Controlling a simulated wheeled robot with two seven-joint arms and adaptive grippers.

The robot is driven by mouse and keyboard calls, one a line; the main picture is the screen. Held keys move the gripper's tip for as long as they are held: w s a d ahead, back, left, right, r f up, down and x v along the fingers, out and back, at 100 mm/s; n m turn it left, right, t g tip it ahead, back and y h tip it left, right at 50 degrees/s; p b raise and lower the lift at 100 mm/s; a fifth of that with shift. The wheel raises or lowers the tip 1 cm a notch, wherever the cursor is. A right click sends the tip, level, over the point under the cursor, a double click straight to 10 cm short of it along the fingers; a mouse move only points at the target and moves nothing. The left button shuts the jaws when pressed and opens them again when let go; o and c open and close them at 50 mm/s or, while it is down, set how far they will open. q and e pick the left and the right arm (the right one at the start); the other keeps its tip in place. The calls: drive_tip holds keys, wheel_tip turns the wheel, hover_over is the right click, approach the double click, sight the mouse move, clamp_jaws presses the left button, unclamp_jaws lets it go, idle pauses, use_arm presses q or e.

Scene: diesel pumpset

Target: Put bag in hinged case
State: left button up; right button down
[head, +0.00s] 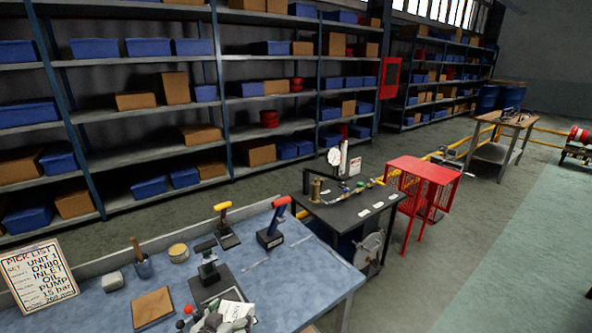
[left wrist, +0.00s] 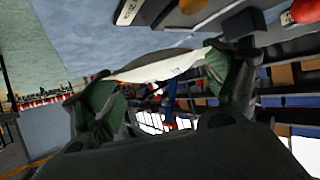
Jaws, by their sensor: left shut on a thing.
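My left gripper (left wrist: 160,82) is shut on a thin white bag (left wrist: 158,68), which spans between its two green-padded fingers in the left wrist view. In the head view the left gripper (head: 212,322) is a grey shape at the bottom edge, over the blue bench. The white bag (head: 236,309) shows beside it with some dark print, partly cut off and partly hidden. I cannot make out a hinged case in either view. My right gripper does not show.
The blue bench (head: 110,318) holds a pick list board (head: 40,277), a brown square (head: 152,307), a brush cup (head: 142,265), a round tin (head: 179,253) and upright tools (head: 271,226). A black table (head: 350,210) and a red stand (head: 425,180) are beyond. Shelves line the back.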

use_arm(q)
drive_tip(key=shift+s+a+f+n+y, duration=0.15)
drive_tip(key=shift+a+n+y, duration=0.3)
drive_tip(key=shift+a, duration=0.25)
drive_tip(key=shift+s+a+f+n+y, duration=0.1)
drive_tip(key=shift+s+a+n+y, duration=0.1)
drive_tip(key=shift+a+n+y, duration=0.35)
drive_tip(key=shift+s+a+f+n+y, duration=0.15)
drive_tip(key=shift+a+n+y, duration=0.2)
drive_tip(key=shift+a, duration=0.45)
drive_tip(key=shift+r, duration=0.1)
idle(0.5)
